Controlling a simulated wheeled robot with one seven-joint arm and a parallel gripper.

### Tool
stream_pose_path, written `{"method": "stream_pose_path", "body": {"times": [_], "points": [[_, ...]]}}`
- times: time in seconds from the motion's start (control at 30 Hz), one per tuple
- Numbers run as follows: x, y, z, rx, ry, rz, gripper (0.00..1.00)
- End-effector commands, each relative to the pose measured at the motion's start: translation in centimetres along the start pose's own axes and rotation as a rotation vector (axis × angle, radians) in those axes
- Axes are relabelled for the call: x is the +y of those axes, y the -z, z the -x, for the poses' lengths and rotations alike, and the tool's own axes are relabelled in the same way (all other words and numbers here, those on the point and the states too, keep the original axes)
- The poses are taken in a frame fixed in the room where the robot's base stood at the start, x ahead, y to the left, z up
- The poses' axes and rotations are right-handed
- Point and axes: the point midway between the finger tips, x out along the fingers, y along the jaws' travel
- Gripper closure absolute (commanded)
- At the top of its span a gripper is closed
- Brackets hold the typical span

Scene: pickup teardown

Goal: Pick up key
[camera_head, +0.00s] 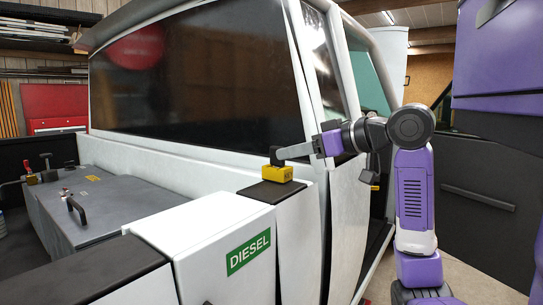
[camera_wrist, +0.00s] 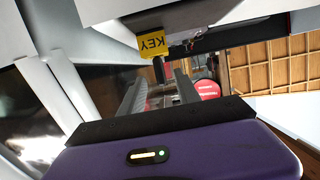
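The yellow block marked KEY (camera_wrist: 153,43) is at the top middle of the wrist view. In the head view the yellow block (camera_head: 279,174) sits on a black pad at the truck's corner. A short dark upright piece joins it. My gripper (camera_head: 277,155) reaches in from the right, its fingertips just above the block and at the dark piece. In the wrist view my gripper (camera_wrist: 160,77) has its two fingers apart, with the dark piece showing between their tips. I cannot tell whether either finger touches it.
The black pad (camera_head: 272,192) tops a white truck bed corner with a green DIESEL label (camera_head: 248,251). The white cab with a dark window (camera_head: 200,80) stands close behind my gripper. A grey toolbox (camera_head: 105,205) is at left.

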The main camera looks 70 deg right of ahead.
Motion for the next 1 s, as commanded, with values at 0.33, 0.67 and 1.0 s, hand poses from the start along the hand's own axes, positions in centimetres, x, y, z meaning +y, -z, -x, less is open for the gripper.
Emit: {"method": "stream_pose_path", "body": {"times": [0.33,0.67,1.0], "points": [[0.0,0.0,-2.7,-0.002,0.002,-0.002,0.61],[0.0,0.1,-6.9,-0.002,0.002,-0.001,0.61],[0.0,0.1,-7.9,0.000,-0.001,0.000,0.61]]}}
